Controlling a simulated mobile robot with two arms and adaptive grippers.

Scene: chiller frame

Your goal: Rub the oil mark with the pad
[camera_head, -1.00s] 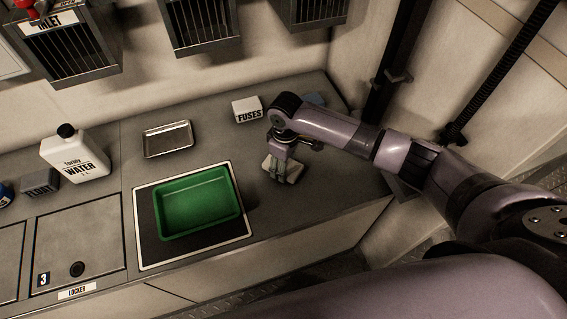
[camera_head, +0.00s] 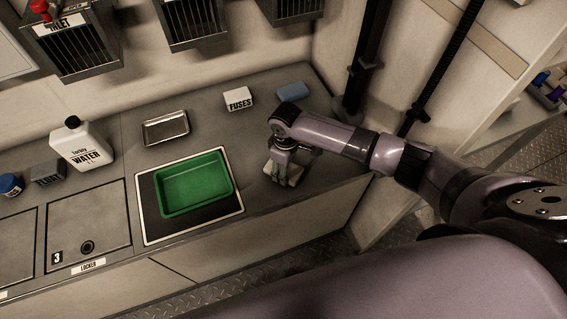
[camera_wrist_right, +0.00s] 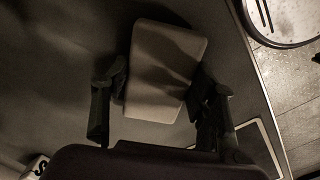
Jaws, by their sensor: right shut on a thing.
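My right gripper (camera_head: 281,177) is shut on a pale beige pad (camera_head: 293,171) at the counter's right part, near its front edge. In the right wrist view the pad (camera_wrist_right: 165,65) sits between the two dark fingers of the gripper (camera_wrist_right: 158,92), with shadows across its face. The pad is low over the grey counter; I cannot tell whether it touches. I cannot make out the oil mark in either view. My left gripper is not in view.
A green tray (camera_head: 196,209) stands on a dark framed panel left of the gripper. Behind are a metal tray (camera_head: 166,128), a FUSES box (camera_head: 238,98) and a blue block (camera_head: 293,89). A white water jug (camera_head: 78,146) stands left. The counter between pad and blue block is clear.

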